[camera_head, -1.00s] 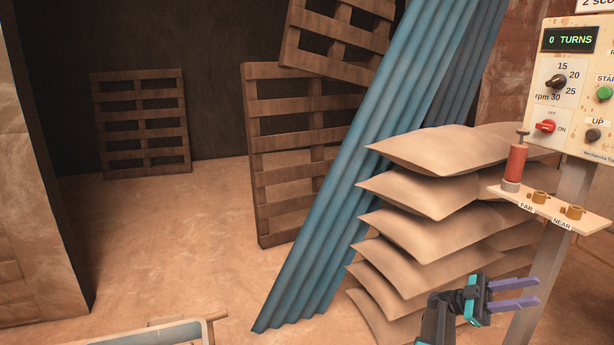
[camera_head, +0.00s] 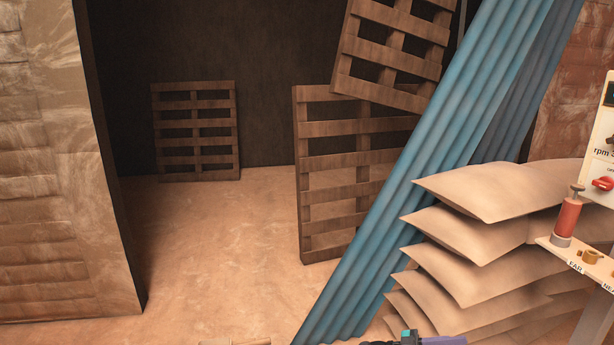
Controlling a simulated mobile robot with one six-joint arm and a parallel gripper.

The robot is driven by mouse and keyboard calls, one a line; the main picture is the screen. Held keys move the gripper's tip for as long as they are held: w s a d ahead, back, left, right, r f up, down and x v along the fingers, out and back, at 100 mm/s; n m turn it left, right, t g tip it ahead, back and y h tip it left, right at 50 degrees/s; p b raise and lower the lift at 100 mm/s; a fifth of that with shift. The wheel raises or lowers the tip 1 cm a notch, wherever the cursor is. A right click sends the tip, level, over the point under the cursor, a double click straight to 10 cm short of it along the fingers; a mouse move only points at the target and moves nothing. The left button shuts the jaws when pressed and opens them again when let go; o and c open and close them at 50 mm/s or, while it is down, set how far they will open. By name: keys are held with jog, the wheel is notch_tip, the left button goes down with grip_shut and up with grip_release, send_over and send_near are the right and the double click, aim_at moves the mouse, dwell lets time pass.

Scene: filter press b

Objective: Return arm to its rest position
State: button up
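My gripper (camera_head: 445,340) shows only as a sliver at the bottom edge of the head view, right of centre. A teal and dark part and a strip of purple finger are visible. The rest of the gripper and my arm are below the frame, so I cannot see whether the fingers are apart. The gripper appears in front of the lower sacks; I see nothing held in the visible part.
Stacked sacks (camera_head: 487,237) stand at right, beside leaning blue corrugated sheets (camera_head: 440,165). A control panel (camera_head: 602,150) and a shelf with a red-handled tool (camera_head: 568,217) are at the right edge. Wooden pallets (camera_head: 197,130) stand behind. The floor at centre-left is clear.

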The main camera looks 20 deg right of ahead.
jog(key=s+a+f+n+t+y+p, duration=0.25)
jog(key=s+a+f+n+y, duration=0.2)
jog(key=a+f+n, duration=0.55)
jog(key=s+a+f+n+t+y+p, duration=0.25)
jog(key=a+f+y+p, duration=0.35)
jog(key=a, duration=0.7)
jog(key=s+a+f+n+t+y+p, duration=0.2)
jog(key=s+a+f+n+y, duration=0.15)
jog(key=a+f+n, duration=0.55)
jog(key=w+a+f+n+t+y, duration=0.1)
jog(key=a+f+n+y, duration=0.2)
jog(key=a, duration=0.8)
jog(key=shift+w+f+n+t+y, duration=0.2)
jog(key=shift+n+t+y, duration=0.1)
jog(key=shift+n+t, duration=0.1)
jog(key=shift+s+d, duration=0.1)
jog(key=shift+d, duration=0.1)
